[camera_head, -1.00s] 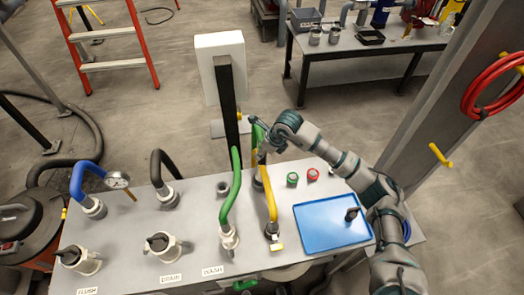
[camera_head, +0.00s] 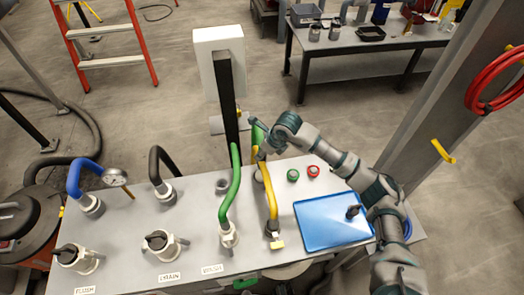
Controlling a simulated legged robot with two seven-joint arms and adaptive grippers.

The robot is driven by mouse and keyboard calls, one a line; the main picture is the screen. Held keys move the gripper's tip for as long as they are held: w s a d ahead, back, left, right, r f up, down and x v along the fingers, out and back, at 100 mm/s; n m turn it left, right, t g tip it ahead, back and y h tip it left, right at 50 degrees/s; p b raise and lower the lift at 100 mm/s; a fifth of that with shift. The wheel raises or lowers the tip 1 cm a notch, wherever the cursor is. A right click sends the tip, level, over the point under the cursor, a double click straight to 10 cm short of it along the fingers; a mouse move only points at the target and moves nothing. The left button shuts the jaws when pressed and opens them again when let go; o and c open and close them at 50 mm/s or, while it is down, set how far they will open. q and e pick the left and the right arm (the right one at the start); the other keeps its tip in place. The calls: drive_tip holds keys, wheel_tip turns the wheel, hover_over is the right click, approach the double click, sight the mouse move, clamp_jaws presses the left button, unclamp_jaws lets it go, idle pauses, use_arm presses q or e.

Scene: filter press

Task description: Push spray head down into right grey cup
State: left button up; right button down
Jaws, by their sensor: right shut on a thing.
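A green piece (camera_head: 257,133), which looks like the spray head, is at my right gripper (camera_head: 262,147) above the bench's back edge. The gripper is shut on it, and its fingers partly hide it. Two grey cups stand near the back of the bench. The left cup (camera_head: 222,186) is open and empty on top. The right cup (camera_head: 259,176) is below the gripper, largely hidden by the yellow hose (camera_head: 271,206). I cannot tell whether the spray head touches the right cup. My left gripper is not in view.
A green hose (camera_head: 228,204) rises beside the yellow one. A dark post (camera_head: 228,105) stands behind the bench. Green (camera_head: 293,175) and red (camera_head: 313,170) buttons and a blue tray (camera_head: 320,236) are at the right. Blue (camera_head: 82,172) and black (camera_head: 157,160) hoses stand at the left.

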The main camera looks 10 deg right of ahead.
drive_tip(key=shift+f+b, duration=0.95)
drive_tip(key=shift+f, duration=0.75)
drive_tip(key=c, duration=0.7)
unclamp_jaws()
drive_tip(key=v, duration=1.2)
drive_tip(key=shift+f, duration=0.1)
